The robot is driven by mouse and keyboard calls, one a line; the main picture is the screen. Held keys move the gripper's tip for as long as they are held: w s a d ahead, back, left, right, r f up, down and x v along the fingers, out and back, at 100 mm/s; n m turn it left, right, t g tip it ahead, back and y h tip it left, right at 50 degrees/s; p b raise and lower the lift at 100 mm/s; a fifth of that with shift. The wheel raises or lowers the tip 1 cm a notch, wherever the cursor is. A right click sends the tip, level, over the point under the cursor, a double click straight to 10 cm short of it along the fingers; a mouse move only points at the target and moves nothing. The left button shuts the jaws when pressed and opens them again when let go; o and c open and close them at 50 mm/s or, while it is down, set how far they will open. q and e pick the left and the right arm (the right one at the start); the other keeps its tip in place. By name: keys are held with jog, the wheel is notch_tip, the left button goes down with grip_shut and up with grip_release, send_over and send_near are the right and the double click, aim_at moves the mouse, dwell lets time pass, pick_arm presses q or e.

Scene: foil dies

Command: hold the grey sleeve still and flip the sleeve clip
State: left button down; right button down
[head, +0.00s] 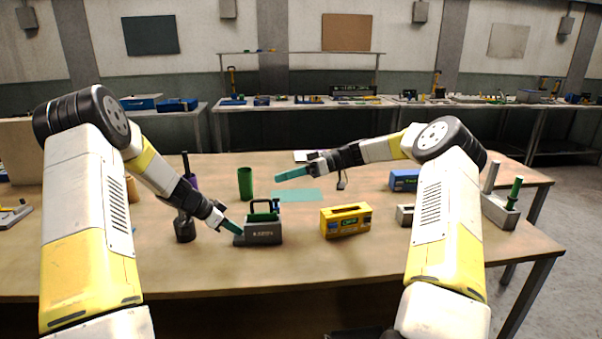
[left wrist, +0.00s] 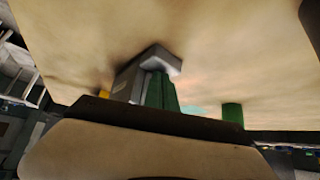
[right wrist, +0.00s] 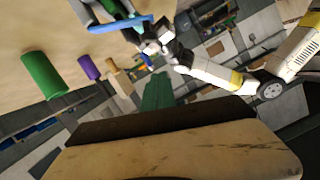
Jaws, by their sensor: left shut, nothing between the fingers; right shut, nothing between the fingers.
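The grey sleeve (head: 262,234) stands on the table, left of the middle, with a green piece (head: 263,211) on top. A blue part (head: 277,206), which looks like the sleeve clip, rises at its right end; in the right wrist view it is a blue bar (right wrist: 118,25). My left gripper (head: 232,226) is shut and empty at the sleeve's left end; I cannot tell if it touches. In the left wrist view its green fingers (left wrist: 160,92) overlap the sleeve (left wrist: 127,80). My right gripper (head: 290,175) is shut and empty, above and behind the sleeve.
A yellow box (head: 346,220) stands right of the sleeve. A green cylinder (head: 245,183) stands behind it, with a teal mat (head: 300,195) on the table. A dark tool holder (head: 185,229) is beside my left arm. A blue box (head: 404,180) and grey block (head: 405,214) lie right.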

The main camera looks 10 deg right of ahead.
pick_arm(q)
jog(key=shift+s+f, duration=0.15)
jog(key=shift+f, duration=0.1)
pick_arm(e)
jog(key=shift+s+a+f, duration=0.1)
jog(key=shift+s+f, duration=0.1)
jog(key=shift+f, duration=0.45)
jog(key=shift+s+d+f, duration=0.1)
jog(key=shift+s+f, duration=0.1)
jog(key=shift+f, duration=0.45)
jog(key=shift+s+a+f, duration=0.1)
jog(key=shift+s+f, duration=0.1)
jog(key=shift+f, duration=0.45)
jog(key=shift+s+f+n+t, duration=0.7)
jog(key=shift+s+f+n, duration=0.65)
jog(key=shift+f, duration=0.1)
jog(key=d+r, duration=0.6)
jog(key=d, duration=0.3)
jog(key=shift+s+d+r, duration=0.25)
jog(key=shift+d+r, duration=0.05)
jog(key=shift+d, duration=0.05)
